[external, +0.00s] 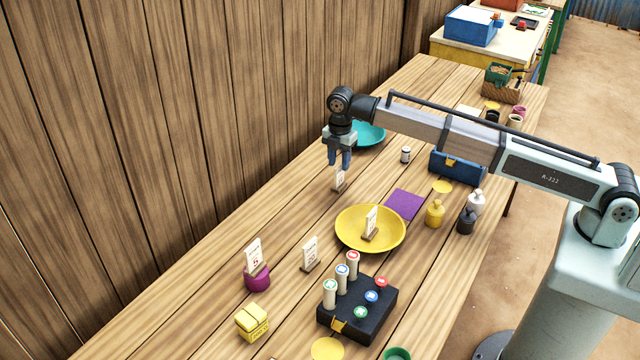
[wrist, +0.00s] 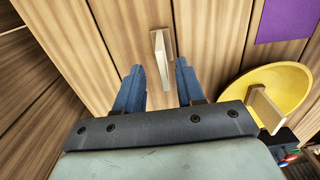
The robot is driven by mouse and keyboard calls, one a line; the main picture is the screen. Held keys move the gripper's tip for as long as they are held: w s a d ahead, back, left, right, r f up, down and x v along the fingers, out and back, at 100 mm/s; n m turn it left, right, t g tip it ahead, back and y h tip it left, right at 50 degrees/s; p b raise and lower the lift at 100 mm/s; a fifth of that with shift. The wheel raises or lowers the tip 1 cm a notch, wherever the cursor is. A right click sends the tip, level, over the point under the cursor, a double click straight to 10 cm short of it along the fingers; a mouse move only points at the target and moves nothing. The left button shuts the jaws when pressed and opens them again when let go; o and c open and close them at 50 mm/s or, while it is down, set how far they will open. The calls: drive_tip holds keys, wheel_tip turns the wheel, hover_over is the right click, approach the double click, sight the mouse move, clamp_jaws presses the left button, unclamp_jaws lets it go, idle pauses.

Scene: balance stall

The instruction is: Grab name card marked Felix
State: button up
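My gripper (external: 339,163) points down over the table's wall side and is open, with its blue fingers apart in the wrist view (wrist: 158,72). A small white card in a wooden stand (external: 338,181) is just below the fingertips. In the wrist view a card stand (wrist: 163,52) shows from above, ahead of the gap between the fingers and apart from them. Other cards stand in the yellow dish (external: 370,222), on the table nearer the front (external: 311,252), and on a purple holder (external: 254,257). The names are too small to read, so I cannot tell which is Felix.
A yellow dish (external: 350,238) and purple sheet (external: 404,204) lie right of my gripper. A teal dish (external: 368,134) is behind it. A black box with colored pegs (external: 370,318) and a yellow box (external: 252,321) stand in front. The wooden wall (external: 200,110) runs along the left.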

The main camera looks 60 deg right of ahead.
sight(339, 176)
wheel_tip(339, 176, down, 4)
drive_tip(key=shift+s+f, duration=0.1)
drive_tip(key=shift+s, duration=0.05)
clamp_jaws()
idle(0.4)
